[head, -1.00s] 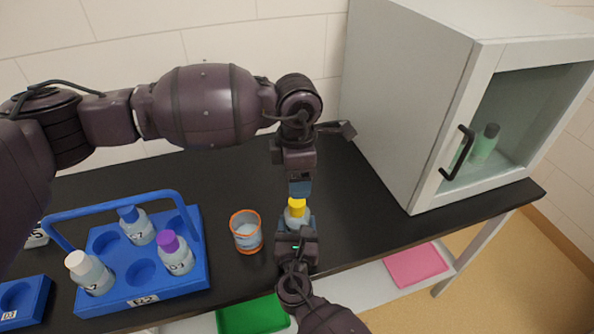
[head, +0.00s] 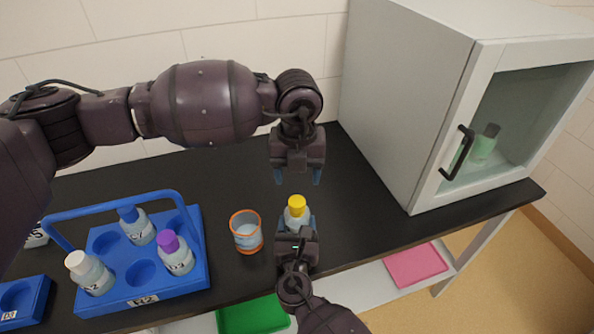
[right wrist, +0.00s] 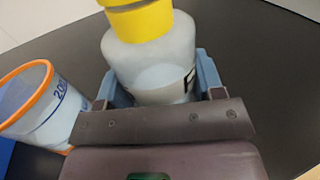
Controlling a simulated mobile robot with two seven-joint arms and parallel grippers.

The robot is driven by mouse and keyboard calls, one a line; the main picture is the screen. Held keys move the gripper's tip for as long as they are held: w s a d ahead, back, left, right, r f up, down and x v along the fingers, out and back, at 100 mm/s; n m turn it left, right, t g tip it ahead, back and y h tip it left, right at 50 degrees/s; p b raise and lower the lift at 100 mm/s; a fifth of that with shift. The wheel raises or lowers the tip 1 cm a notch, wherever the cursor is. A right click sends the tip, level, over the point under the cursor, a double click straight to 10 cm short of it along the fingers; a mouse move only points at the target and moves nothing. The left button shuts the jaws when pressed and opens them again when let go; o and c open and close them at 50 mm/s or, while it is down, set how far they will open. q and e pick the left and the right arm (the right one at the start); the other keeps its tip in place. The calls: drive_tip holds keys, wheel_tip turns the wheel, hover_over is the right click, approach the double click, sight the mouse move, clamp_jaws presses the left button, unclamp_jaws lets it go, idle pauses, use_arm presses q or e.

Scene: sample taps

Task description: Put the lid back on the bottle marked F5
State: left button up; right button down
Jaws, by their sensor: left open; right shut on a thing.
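A bottle with a yellow lid (head: 296,203) stands in my right gripper (head: 296,228), which is shut on its body. In the right wrist view the bottle (right wrist: 160,62) is upright between the blue fingers, and the yellow lid (right wrist: 140,20) sits on its neck. Part of a dark mark shows on its label; the rest is hidden by the gripper. My left gripper (head: 298,178) is open and empty just above the yellow lid, its two blue fingers spread apart.
A beaker with an orange rim (head: 246,232) stands left of the bottle. A blue carrier (head: 190,289) with several lidded bottles stands further left. A grey cabinet (head: 405,100) with a shut glass door is at the right. The black bench behind the beaker is clear.

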sight(297, 201)
use_arm(q)
drive_tip(key=n, duration=0.8)
drive_tip(key=shift+f, duration=4.05)
drive_tip(key=c, duration=1)
drive_tip(key=shift+o, duration=0.2)
